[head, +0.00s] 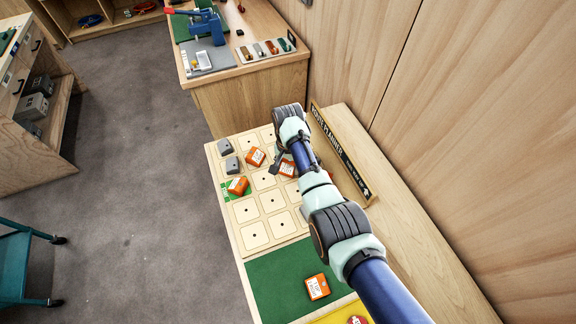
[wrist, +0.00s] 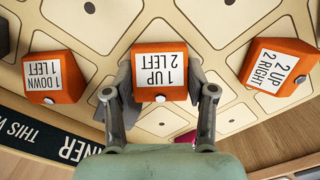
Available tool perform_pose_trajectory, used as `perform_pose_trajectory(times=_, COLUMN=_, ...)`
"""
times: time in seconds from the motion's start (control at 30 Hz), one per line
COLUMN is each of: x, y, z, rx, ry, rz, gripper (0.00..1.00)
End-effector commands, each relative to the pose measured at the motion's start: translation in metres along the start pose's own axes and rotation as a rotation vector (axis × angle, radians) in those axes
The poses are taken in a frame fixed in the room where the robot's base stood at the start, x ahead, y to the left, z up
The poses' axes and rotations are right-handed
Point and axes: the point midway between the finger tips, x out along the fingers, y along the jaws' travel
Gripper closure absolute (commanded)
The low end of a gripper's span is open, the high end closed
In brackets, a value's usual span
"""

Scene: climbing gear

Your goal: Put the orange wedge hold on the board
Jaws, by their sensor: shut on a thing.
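My gripper (wrist: 165,88) is shut on an orange wedge hold (wrist: 160,65) with a white label reading "1 UP 2 LEFT". The hold sits between the two fingers, over the pale board (wrist: 215,55). I cannot tell whether it touches the board. In the head view my gripper (head: 280,158) is over the upper part of the gridded board (head: 254,236), partly hidden by my arm. Orange holds also lie beside it: one labelled "1 DOWN 1 LEFT" (wrist: 55,78) at left and one labelled "2 UP 2 RIGHT" (wrist: 278,68) at right in the wrist view.
Another orange hold (head: 317,287) lies on the green area (head: 275,285). One orange hold (head: 238,186) is on a green square at the board's left. Two grey holds (head: 225,147) are near the top left. A sign (head: 340,155) stands along the right side. Lower grid cells look bare.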

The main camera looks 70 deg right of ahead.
Motion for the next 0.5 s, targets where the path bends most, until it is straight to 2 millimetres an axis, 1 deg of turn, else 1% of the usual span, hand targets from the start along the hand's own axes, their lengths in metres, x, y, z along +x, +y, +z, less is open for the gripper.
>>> perform_pose_trajectory(times=0.07, x=-0.0009, y=0.0000, z=-0.0001, rx=0.000, ry=0.000, rz=0.000, gripper=0.80)
perform_pose_trajectory(times=0.2, x=0.0034, y=0.0000, z=0.0001, rx=0.000, ry=0.000, rz=0.000, gripper=0.80)
perform_pose_trajectory(times=0.23, x=0.0027, y=0.0000, z=0.0000, rx=0.000, ry=0.000, rz=0.000, gripper=0.41)
perform_pose_trajectory(times=0.37, x=0.0023, y=0.0001, z=0.0001, rx=0.000, ry=0.000, rz=0.000, gripper=0.20)
perform_pose_trajectory(times=0.5, x=0.0023, y=0.0001, z=0.0001, rx=0.000, ry=0.000, rz=0.000, gripper=0.20)
